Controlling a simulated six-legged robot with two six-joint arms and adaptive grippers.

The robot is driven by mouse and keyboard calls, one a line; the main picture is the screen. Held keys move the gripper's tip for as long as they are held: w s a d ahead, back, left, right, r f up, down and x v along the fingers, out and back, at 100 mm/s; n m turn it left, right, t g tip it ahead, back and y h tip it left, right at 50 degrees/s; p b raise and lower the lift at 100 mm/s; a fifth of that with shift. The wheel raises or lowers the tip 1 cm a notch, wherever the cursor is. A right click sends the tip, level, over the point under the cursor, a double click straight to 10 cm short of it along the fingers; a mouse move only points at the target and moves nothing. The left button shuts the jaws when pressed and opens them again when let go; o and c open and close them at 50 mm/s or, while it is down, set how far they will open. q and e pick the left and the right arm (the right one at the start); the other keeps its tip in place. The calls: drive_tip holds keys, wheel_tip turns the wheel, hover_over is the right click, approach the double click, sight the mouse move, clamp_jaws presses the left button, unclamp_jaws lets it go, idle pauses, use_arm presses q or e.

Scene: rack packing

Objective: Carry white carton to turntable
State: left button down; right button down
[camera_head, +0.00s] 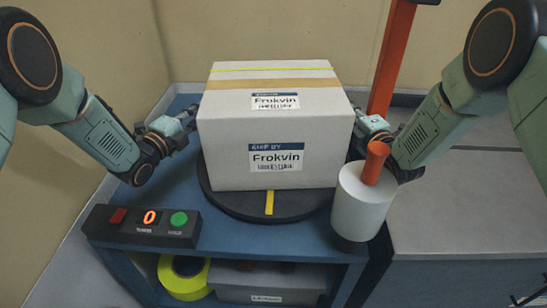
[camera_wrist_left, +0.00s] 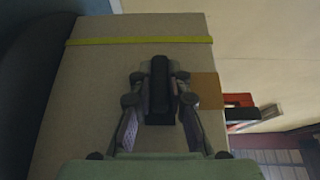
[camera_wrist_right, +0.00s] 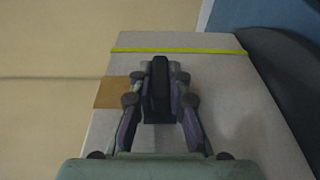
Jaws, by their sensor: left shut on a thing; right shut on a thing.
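The white carton (camera_head: 228,160) has a tan tape band, a thin yellow-green strip and "Frokvin" labels. It sits upright over the black round turntable (camera_head: 222,207), whose front rim and yellow mark show; I cannot tell whether a small gap remains under it. My left gripper (camera_head: 187,118) is at the carton's left side, and my right gripper (camera_head: 368,125) at its right side. In the left wrist view (camera_wrist_left: 159,90) and the right wrist view (camera_wrist_right: 160,90), the fingers close around a dark upright bar against the carton's side, which looks like its handle.
A white roll with an orange handle (camera_head: 362,200) stands at the table's front right, close to my right gripper. A control box (camera_head: 140,226) with a lit 0 and a green button is front left. An orange post (camera_head: 391,60) rises behind. Yellow tape (camera_head: 184,277) lies on the shelf below.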

use_arm(q)
drive_tip(key=c, duration=1.7)
unclamp_jaws()
drive_tip(key=shift+f, duration=0.1)
use_arm(e)
drive_tip(key=c, duration=1.7)
unclamp_jaws()
drive_tip(key=shift+f, duration=0.15)
use_arm(q)
drive_tip(key=o, duration=0.4)
drive_tip(key=shift+s, duration=0.2)
use_arm(e)
drive_tip(key=o, duration=0.4)
drive_tip(key=shift+s+r, duration=0.2)
use_arm(q)
drive_tip(key=shift+o, duration=0.6)
drive_tip(key=shift+w, duration=0.15)
use_arm(e)
drive_tip(key=shift+w+f, duration=0.15)
use_arm(q)
drive_tip(key=o, duration=0.5)
drive_tip(key=shift+c, duration=0.2)
drive_tip(key=shift+o, duration=1.2)
drive_tip(key=v, duration=1.2)
use_arm(e)
drive_tip(key=shift+o, duration=0.5)
